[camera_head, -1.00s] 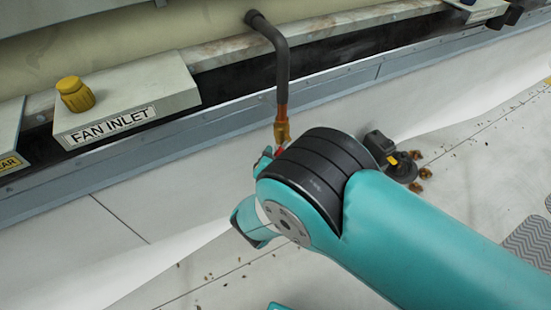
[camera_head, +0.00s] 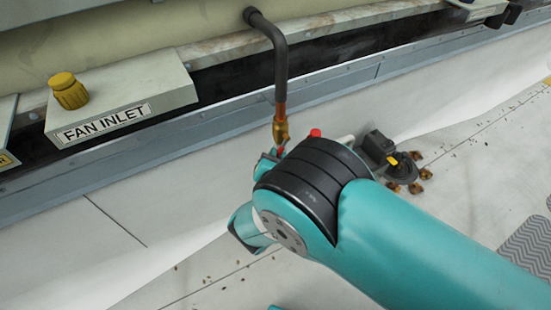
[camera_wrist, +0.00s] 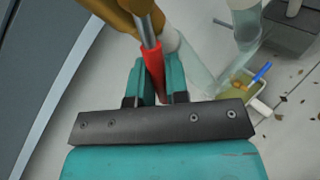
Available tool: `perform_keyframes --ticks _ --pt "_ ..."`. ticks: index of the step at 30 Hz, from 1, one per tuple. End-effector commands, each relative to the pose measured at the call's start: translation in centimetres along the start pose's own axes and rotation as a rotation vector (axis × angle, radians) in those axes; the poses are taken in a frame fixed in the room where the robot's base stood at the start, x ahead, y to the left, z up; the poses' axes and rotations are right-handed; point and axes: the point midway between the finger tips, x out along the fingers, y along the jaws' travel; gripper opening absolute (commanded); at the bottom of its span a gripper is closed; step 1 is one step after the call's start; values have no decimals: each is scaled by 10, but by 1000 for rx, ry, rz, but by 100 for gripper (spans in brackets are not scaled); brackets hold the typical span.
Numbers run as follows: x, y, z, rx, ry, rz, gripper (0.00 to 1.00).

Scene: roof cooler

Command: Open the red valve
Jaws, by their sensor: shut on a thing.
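The red valve handle (camera_wrist: 152,60) runs down from a grey stem and the brass valve body (camera_wrist: 125,14) at the top of the wrist view. My gripper (camera_wrist: 156,72) is shut on the red handle, with one teal finger on each side of it. In the head view the brass valve (camera_head: 281,130) sits at the lower end of the pipe, with a bit of red just under it. My arm hides most of the gripper and handle there. A red tip (camera_head: 316,132) shows above my black arm joint; I cannot tell whether it belongs to the handle.
A dark bent pipe (camera_head: 281,65) comes out of the wall. A box labelled FAN INLET (camera_head: 130,98) with a yellow knob (camera_head: 68,90) is at left. A small tray (camera_wrist: 238,92) with a blue item (camera_wrist: 262,71) lies right in the wrist view. Debris dots the floor.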

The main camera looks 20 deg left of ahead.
Motion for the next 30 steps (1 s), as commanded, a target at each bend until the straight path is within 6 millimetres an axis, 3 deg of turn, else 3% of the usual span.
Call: perform_keyframes --ticks 2,3,5,6,17,23,30 --pt "0 0 0 0 0 0 0" --pt "0 0 0 0 0 0 24" --pt "0 0 0 0 0 0 38" --pt "0 0 0 0 0 0 40" --pt "-9 1 0 -1 4 1 40" --pt "-48 3 1 -7 6 2 40" --pt "-110 3 2 -6 5 3 40"
